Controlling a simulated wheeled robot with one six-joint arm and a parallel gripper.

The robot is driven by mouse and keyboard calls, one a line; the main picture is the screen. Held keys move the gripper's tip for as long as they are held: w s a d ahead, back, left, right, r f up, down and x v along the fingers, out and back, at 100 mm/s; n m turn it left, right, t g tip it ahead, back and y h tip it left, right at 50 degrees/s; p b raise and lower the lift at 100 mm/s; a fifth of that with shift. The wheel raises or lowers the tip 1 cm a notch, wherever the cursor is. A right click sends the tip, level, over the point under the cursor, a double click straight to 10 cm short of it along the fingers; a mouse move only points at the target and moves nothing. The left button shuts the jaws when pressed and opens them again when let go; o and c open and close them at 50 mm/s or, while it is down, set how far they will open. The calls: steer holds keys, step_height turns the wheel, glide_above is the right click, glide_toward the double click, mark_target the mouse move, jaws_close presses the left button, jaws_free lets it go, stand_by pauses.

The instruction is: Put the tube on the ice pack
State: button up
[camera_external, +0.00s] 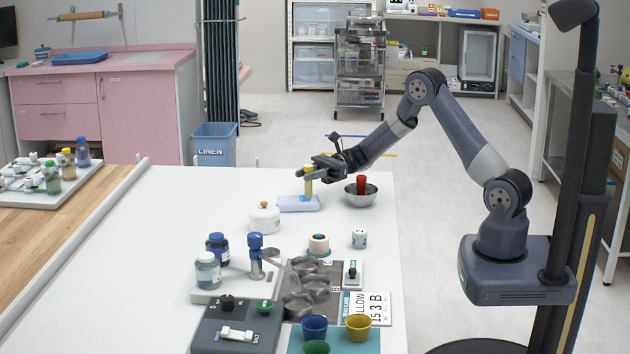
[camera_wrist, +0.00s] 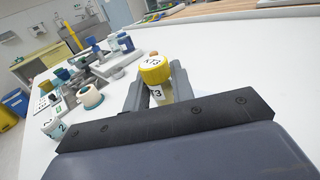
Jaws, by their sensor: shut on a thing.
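The tube (camera_external: 308,187) is upright, yellowish in the external view. In the wrist view its yellow cap (camera_wrist: 155,69) and a white label with a 3 (camera_wrist: 157,93) show between the jaws. My gripper (camera_external: 309,169) is shut on the tube near its top. The ice pack (camera_external: 287,204) is a flat, light blue block on the white table. The tube's lower end is over the ice pack; I cannot tell whether it touches it. The ice pack is not clearly visible in the wrist view.
A metal bowl (camera_external: 361,198) with a red object (camera_external: 361,185) stands close to the right of the ice pack. A white lidded pot (camera_external: 265,219) is nearer the camera. Bottles, cups and trays crowd the table's front. The table's left part (camera_external: 170,220) is clear.

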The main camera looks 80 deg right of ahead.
steer(key=shift+f, duration=0.2)
steer(key=o, duration=1)
steer(key=shift+c, duration=0.2)
steer(key=shift+r, duration=0.1)
steer(key=shift+r, duration=0.15)
steer(key=b+v, duration=0.1)
steer(key=v, duration=1.1)
